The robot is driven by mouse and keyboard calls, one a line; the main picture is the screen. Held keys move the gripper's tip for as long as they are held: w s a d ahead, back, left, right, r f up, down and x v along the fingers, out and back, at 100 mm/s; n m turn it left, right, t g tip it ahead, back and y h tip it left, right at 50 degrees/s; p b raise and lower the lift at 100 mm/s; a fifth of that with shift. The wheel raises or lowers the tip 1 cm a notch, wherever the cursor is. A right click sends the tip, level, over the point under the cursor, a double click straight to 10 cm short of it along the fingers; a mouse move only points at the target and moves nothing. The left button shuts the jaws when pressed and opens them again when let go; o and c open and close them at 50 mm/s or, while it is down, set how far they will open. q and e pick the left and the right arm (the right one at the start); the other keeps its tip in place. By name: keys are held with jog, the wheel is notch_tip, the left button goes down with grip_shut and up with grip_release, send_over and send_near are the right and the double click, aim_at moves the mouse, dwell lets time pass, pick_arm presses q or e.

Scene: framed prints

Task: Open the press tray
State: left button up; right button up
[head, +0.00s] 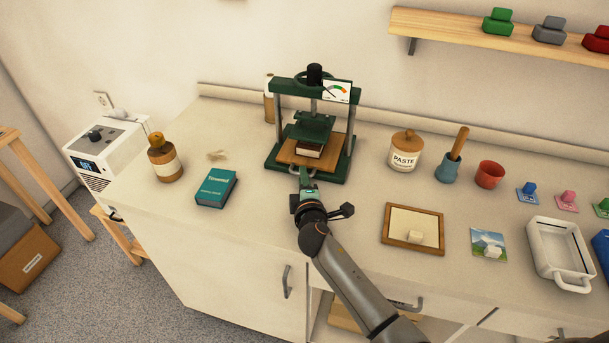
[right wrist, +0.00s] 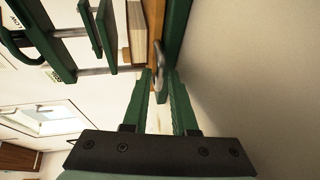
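The green press (head: 357,97) stands on the counter against the wall. Its wooden tray (head: 289,152) sits in the frame under the green plate (head: 313,126), with a small book (head: 309,151) on it. The tray's grey handle (right wrist: 159,62) is at its front edge. My right gripper (head: 306,178) is at the front of the press. In the right wrist view its two green fingers (right wrist: 160,80) stand apart, with the handle between or just beyond their tips; contact cannot be told. My left gripper is not in view.
A teal book (head: 216,188) and a brown bottle (head: 165,160) stand left of the press. A paste jar (head: 403,153), a blue mortar (head: 449,169) and a red cup (head: 489,175) are to the right. A framed board (head: 412,241) lies right of my arm.

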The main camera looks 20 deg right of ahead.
jog(key=shift+c, duration=0.4)
grip_shut()
dwell(1.1)
